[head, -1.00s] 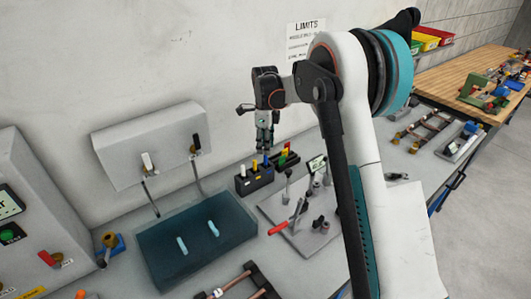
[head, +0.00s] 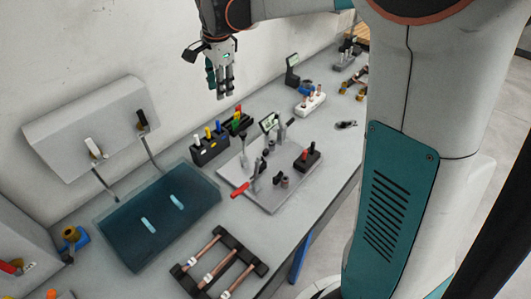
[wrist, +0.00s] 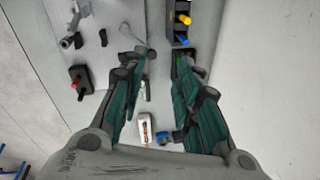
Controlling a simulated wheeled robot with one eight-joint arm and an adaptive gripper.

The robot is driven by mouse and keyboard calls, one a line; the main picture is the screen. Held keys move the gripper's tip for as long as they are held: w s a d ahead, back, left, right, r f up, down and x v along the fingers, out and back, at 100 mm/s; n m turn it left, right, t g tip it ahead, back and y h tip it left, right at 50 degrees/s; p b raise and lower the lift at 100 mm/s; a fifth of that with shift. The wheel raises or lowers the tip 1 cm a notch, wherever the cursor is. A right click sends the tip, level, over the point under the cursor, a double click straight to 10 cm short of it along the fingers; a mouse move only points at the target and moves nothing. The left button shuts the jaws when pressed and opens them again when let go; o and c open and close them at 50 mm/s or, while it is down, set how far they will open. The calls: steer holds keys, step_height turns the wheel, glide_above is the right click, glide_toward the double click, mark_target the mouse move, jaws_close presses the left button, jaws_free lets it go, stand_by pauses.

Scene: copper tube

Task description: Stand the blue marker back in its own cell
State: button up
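A dark marker rack (head: 211,150) stands on the bench near the wall. A blue-topped marker (head: 217,127) and a yellow-topped one (head: 207,132) stick up from it. The wrist view shows the blue top (wrist: 183,40) at the rack's near end in that picture, with yellow tops above it; I cannot tell which cell it sits in. My gripper (head: 222,92) hangs above and behind the rack, fingers pointing down. In the wrist view my gripper (wrist: 158,68) has its fingers spread with nothing held between them. The right finger partly hides what lies beside the rack.
A second holder with green, yellow and red items (head: 238,118) adjoins the rack. A grey fixture plate (head: 270,190) with clamps and a red lever lies in front. A dark blue mat (head: 160,230) lies left. A white block (head: 310,103) stands further back right.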

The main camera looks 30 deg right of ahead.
steer(key=s+r+n+t, duration=0.25)
steer(key=s+n, duration=0.55)
steer(key=s, duration=0.8)
steer(key=s+f+n+t, duration=0.1)
steer(key=s+f+n, duration=0.1)
steer(key=s+n, duration=0.2)
steer(key=s+f+n+t, duration=0.1)
steer(key=s+n, duration=0.3)
steer(key=s, duration=0.4)
steer(key=shift+s+f, duration=0.15)
steer(key=shift+f, duration=0.6)
